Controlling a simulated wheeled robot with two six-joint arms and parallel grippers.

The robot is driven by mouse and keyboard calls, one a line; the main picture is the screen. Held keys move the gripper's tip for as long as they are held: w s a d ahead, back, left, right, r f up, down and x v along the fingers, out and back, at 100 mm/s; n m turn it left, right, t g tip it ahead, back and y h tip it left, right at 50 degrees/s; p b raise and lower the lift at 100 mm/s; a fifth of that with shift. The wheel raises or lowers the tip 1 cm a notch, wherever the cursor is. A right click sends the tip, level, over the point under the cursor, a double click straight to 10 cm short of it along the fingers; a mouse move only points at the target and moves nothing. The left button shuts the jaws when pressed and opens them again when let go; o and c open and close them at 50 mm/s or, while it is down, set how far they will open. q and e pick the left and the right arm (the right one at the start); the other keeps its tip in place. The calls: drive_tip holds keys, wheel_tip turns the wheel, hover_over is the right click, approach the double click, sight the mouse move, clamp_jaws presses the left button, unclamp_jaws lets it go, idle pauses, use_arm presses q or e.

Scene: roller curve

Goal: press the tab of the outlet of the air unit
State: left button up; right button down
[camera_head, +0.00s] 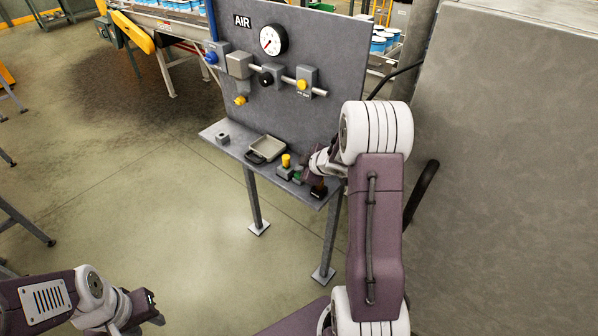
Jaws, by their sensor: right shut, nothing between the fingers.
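The air unit is a row of fittings on an upright grey panel (335,40) marked AIR. A grey block (307,75) with a yellow tab (302,84) is at the right end of its pipe and looks like the outlet. My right gripper (308,182) is low over the right part of the shelf, below and apart from that block. It is shut and empty, close to small items there; contact cannot be told. My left gripper (150,305) is at the bottom left over the floor, far from the panel; its fingers are unclear.
The panel carries a round gauge (273,40), a blue knob (211,57) and a black knob (266,78). The shelf (232,142) holds a grey tray (270,145) and a yellow-topped block (286,162). A large grey surface (510,170) stands close on the right.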

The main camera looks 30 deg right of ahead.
drive_tip(key=shift+r, duration=0.4)
wheel_tip(320, 180, up, 5)
drive_tip(key=p, duration=0.5)
drive_tip(key=shift+r+p, duration=0.1)
drive_tip(key=shift+p, duration=0.3)
drive_tip(key=shift+a, duration=0.1)
